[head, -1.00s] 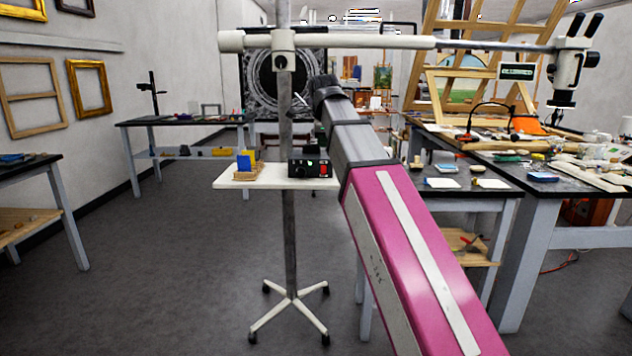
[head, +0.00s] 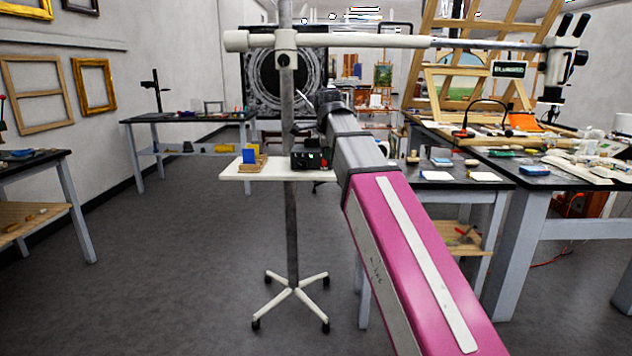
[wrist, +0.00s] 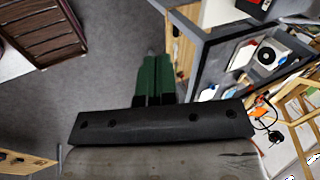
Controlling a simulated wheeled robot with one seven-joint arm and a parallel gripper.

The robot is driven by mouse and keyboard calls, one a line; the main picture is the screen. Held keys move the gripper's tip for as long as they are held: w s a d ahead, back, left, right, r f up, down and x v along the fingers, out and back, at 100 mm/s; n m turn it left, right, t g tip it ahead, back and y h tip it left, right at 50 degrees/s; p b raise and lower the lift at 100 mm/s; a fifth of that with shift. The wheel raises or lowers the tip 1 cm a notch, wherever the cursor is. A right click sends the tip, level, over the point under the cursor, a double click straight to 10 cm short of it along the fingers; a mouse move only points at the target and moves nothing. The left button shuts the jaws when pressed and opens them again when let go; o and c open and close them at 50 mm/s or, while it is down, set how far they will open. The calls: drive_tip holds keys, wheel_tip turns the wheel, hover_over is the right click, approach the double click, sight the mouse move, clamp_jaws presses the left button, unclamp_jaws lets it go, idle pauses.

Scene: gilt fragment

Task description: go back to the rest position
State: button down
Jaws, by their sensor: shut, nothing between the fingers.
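My gripper shows in the wrist view (wrist: 152,62) as two dark green fingers lying side by side, shut with nothing between them. Bare grey floor lies beyond the fingertips. In the head view my pink and grey arm reaches up and away from the lower right. Its far end is beside the stand's small shelf, and the fingers cannot be made out there.
A wheeled stand (head: 291,225) with a white shelf (head: 235,172) is close to my arm's far end. A black box (head: 311,158) sits on that shelf. Dark worktables stand at right (head: 540,178) and left (head: 65,190). Open floor (head: 170,270) lies at left.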

drive_tip(key=d+f+n+g, duration=0.1)
drive_tip(key=d+f+n, duration=0.3)
drive_tip(key=f, duration=1.1)
drive_tip(key=s+d+f+n+g, duration=0.1)
drive_tip(key=s+d+f+n, duration=0.2)
drive_tip(key=f, duration=0.8)
drive_tip(key=s+d+f+n+g, duration=0.1)
drive_tip(key=s+d+f+n, duration=0.3)
drive_tip(key=s+f, duration=0.4)
drive_tip(key=s+d+f+n+g, duration=0.1)
drive_tip(key=s+d+f+n, duration=0.3)
drive_tip(key=f, duration=1)
drive_tip(key=shift+s+d+n+g, duration=0.15)
drive_tip(key=shift+s+n+g, duration=0.15)
drive_tip(key=shift+s+n, duration=0.7)
drive_tip(key=c, duration=1.8)
unclamp_jaws()
